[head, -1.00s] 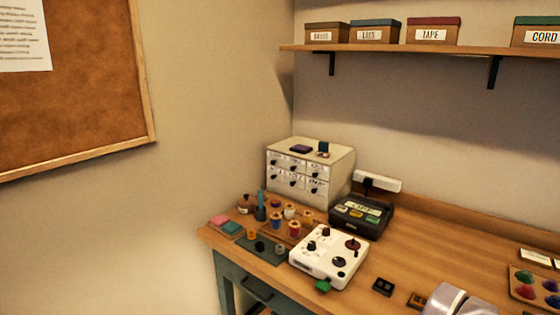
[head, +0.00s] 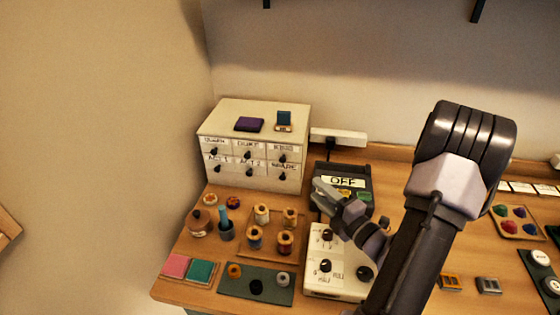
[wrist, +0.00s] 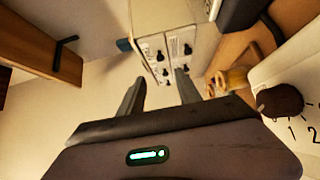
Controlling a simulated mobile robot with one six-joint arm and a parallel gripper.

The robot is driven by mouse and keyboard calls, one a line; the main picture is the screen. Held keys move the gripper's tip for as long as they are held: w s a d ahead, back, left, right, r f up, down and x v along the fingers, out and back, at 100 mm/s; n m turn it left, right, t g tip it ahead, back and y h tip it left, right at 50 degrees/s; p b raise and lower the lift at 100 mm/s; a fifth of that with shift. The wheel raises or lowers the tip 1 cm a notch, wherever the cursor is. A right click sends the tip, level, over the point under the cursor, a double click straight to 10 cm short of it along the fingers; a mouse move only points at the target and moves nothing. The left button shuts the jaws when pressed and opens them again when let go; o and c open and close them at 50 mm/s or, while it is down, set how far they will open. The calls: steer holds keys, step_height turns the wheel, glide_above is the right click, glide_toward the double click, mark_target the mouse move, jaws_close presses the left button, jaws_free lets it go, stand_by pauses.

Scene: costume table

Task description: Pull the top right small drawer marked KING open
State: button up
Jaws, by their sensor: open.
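The cream cabinet of small drawers (head: 250,118) stands at the back left of the table, its drawers in two rows with dark knobs and handwritten labels. The top right drawer, KING (head: 283,151), looks shut, flush with its neighbours. The cabinet front also shows in the wrist view (wrist: 166,50), turned on its side, beyond my fingers. My gripper (head: 318,194) is to the right of and in front of the cabinet, above the white control box. In the wrist view my gripper (wrist: 160,85) is open, with nothing between its fingers. It touches no knob.
A black box with an OFF sign (head: 343,182) and a white control box (head: 322,265) lie under and beside my gripper. Thread spools on a wooden tray (head: 268,243) stand before the cabinet.

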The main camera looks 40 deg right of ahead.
mark_target(284, 161)
steer(key=w, duration=0.4)
steer(key=w+b, duration=0.1)
steer(key=w, duration=0.4)
steer(key=w+d, duration=0.1)
steer(key=w, duration=0.4)
steer(key=shift+w+b, duration=0.25)
steer(key=shift+b, duration=0.15)
jaws_close()
stand_by(0.4)
